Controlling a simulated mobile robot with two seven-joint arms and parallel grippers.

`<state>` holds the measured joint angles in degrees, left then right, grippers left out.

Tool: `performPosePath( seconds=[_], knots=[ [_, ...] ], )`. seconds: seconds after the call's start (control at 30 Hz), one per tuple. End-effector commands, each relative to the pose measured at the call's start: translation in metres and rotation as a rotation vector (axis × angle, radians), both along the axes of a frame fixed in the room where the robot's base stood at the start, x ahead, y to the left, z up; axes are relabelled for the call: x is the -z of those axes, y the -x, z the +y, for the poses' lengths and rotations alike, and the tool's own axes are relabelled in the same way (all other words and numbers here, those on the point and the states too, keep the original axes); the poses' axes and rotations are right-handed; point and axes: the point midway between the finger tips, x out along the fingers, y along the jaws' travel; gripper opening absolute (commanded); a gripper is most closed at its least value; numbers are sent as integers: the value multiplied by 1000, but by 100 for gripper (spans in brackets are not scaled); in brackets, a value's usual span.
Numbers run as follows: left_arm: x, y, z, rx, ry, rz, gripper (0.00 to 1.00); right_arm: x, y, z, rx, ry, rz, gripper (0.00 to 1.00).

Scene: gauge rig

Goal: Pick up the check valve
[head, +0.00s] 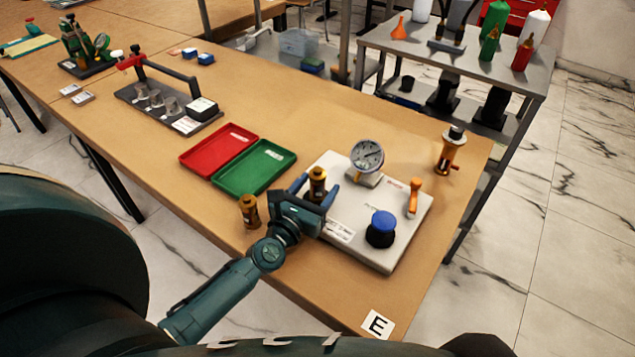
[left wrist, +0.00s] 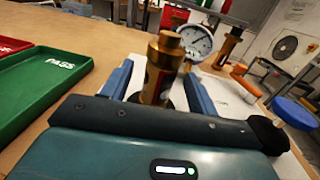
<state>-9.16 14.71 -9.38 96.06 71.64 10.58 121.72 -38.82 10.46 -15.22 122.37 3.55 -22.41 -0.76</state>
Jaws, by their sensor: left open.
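A brass, cylindrical valve with a dark band (head: 317,184) stands upright on the left part of the pale gauge rig plate (head: 405,235). It also shows large in the left wrist view (left wrist: 161,62). My left gripper (head: 313,193) is open, with one blue finger on each side of this valve. I cannot tell whether the fingers touch it. A similar brass valve (head: 249,210) stands on the table to the left of the gripper. A larger brass fitting (head: 452,150) stands on the table right of the plate. My right gripper is not in view.
The plate carries a round gauge (head: 367,156), an orange-handled lever (head: 414,197) and a blue knob (head: 381,228). A green tray (head: 254,168) and a red tray (head: 218,149) lie left of it. A grey cart (head: 455,55) stands behind. The front table area is clear.

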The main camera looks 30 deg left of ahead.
Motion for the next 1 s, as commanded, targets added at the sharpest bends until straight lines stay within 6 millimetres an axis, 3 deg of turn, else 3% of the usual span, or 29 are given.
performPosePath(
  seconds=[0.2,0.47,1.0],
  knots=[
    [-1,-26,0,1,-1,0,59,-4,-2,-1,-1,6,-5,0],
    [0,-27,0,0,-1,1,58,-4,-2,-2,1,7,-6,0],
    [0,-27,0,0,-1,0,14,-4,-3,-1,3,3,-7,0]
  ],
)
